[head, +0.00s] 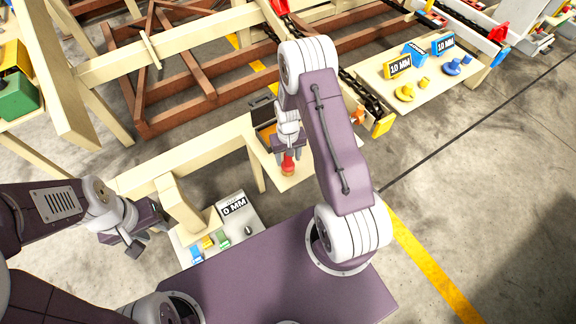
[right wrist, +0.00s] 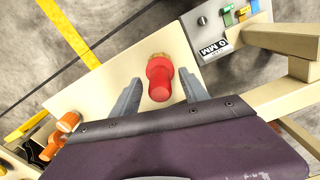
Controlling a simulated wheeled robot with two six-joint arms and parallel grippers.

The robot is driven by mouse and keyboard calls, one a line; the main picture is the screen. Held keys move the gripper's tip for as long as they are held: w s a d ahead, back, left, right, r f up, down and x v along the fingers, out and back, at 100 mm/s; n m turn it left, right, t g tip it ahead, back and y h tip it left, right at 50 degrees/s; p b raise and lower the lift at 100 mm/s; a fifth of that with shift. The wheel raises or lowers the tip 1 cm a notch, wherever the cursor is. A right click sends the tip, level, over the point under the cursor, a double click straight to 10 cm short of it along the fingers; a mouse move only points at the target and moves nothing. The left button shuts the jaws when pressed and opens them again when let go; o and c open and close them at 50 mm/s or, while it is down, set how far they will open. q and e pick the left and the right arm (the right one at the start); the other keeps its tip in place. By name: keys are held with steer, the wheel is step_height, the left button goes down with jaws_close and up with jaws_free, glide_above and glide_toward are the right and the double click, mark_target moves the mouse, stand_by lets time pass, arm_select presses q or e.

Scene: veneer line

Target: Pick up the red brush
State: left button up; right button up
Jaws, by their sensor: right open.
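The red brush (right wrist: 159,82) stands on a cream board (right wrist: 118,75) in the right wrist view, its tan bristle end toward the top of the picture. In the head view the red brush (head: 288,164) shows just under my right gripper (head: 288,152). My right gripper (right wrist: 160,88) is open, with one grey finger on each side of the brush and a visible gap to each. Whether the fingers are low enough to enclose it is unclear. My left gripper (head: 148,232) is open and empty at the lower left, away from the brush.
A control panel (head: 248,216) with coloured switches lies left of the brush. Orange cylinders (right wrist: 68,122) lie near the board's other side. A cream rail (head: 185,163) and post stand between the grippers. A chain conveyor (head: 362,92) runs behind. Floor at right is clear.

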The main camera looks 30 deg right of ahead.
steer(key=shift+f, duration=0.35)
jaws_close()
steer(key=shift+r, duration=0.15)
step_height(320, 180, up, 4)
steer(key=shift+r+p, duration=0.25)
steer(key=shift+p, duration=0.25)
steer(key=s+a+r+p, duration=0.1)
steer(key=s+a+r, duration=0.5)
steer(key=a, duration=0.3)
steer(key=shift+s+r, duration=0.15)
steer(key=shift+s, duration=0.5)
